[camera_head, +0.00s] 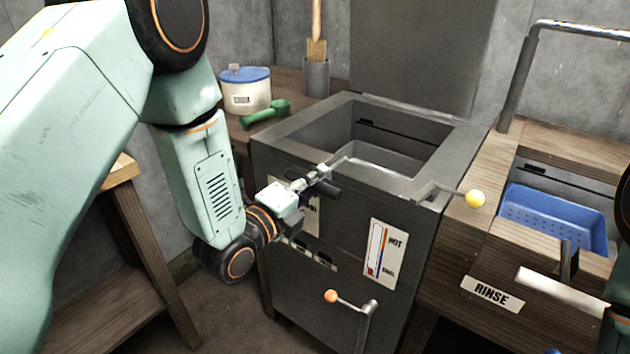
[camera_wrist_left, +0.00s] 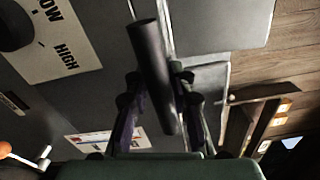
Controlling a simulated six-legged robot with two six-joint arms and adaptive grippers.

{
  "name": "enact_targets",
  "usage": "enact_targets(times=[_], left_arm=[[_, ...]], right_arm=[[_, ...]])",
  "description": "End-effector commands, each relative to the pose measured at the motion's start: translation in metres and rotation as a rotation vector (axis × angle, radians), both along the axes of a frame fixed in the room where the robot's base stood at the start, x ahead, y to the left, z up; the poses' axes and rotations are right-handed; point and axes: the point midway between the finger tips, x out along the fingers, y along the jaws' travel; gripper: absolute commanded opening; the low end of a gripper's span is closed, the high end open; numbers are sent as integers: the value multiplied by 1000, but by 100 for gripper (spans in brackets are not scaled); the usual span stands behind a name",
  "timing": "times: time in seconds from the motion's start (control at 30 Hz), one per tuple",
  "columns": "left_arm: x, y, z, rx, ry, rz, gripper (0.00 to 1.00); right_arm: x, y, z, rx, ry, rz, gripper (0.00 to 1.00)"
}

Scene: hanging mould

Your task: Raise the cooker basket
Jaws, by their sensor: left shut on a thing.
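The grey cooker (camera_head: 275,140) stands in the middle of the head view, its top open. The cooker basket (camera_head: 385,158) sits down inside it, only partly visible, with a metal rod bending over the front rim to a black handle (camera_head: 325,187). My left gripper (camera_head: 308,182) is at the cooker's front, shut on that handle. In the left wrist view, the black handle (camera_wrist_left: 150,60) lies between the two fingers (camera_wrist_left: 160,90). The gripper hides part of the handle in the head view. My right gripper is not in view.
A blue perforated basket (camera_head: 555,218) sits in the rinse basin at the right. A yellow-knobbed lever (camera_head: 475,198) and an orange-knobbed lever (camera_head: 331,296) stick out from the cooker.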

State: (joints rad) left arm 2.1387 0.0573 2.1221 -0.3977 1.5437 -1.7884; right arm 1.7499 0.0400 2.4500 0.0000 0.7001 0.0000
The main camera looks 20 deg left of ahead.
Motion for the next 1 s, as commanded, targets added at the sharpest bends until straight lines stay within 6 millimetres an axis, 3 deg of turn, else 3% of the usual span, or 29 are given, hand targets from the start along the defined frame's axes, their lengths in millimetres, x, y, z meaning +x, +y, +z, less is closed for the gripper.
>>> enact_targets(times=[0.63,0.77,1.0], left_arm=[[1,1,5,2,-3,4,0],[1,1,19,2,-6,3,0],[2,1,65,1,-11,4,0]], right_arm=[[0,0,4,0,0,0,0],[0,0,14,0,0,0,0],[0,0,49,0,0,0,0]])
